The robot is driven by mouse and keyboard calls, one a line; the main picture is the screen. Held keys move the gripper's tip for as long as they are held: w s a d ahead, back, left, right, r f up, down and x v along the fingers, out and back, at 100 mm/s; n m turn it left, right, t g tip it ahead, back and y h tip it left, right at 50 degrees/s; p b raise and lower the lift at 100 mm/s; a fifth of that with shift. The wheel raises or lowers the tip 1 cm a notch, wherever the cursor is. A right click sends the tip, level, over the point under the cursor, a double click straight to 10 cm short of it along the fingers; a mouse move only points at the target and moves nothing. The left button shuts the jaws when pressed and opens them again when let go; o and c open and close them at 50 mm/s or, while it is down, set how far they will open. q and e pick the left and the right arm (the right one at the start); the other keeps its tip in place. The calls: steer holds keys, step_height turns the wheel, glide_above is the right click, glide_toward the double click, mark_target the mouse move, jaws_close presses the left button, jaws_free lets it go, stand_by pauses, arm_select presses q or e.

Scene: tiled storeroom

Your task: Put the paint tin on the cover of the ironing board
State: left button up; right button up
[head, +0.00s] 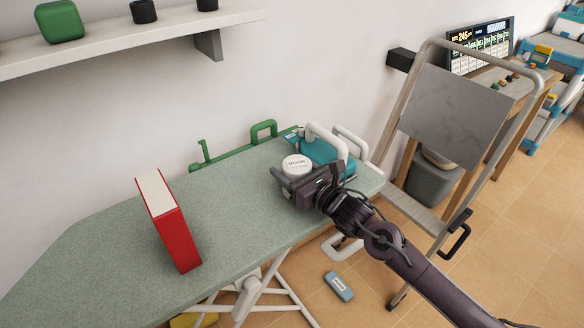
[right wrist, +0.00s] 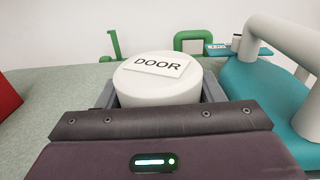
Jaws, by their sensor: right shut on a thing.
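The paint tin (head: 297,165) is a short white cylinder with a "DOOR" label on its lid; it also fills the middle of the right wrist view (right wrist: 155,92). My right gripper (head: 298,187) is shut on it, with a finger on either side. The tin is upright at the right end of the ironing board's pale green cover (head: 110,250). Its base is hidden by the gripper, so I cannot tell whether it touches the cover. My left gripper is not in view.
A teal iron (head: 322,150) with a white handle stands close beside the tin. A red box-like book (head: 170,220) stands on the cover's left part. The cover between them is clear. A ladder (head: 455,115) stands right; a wall shelf (head: 130,38) is above.

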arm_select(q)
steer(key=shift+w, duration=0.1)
arm_select(e)
steer(key=o, duration=0.9)
steer(key=shift+f, duration=0.1)
steer(key=o, duration=0.4)
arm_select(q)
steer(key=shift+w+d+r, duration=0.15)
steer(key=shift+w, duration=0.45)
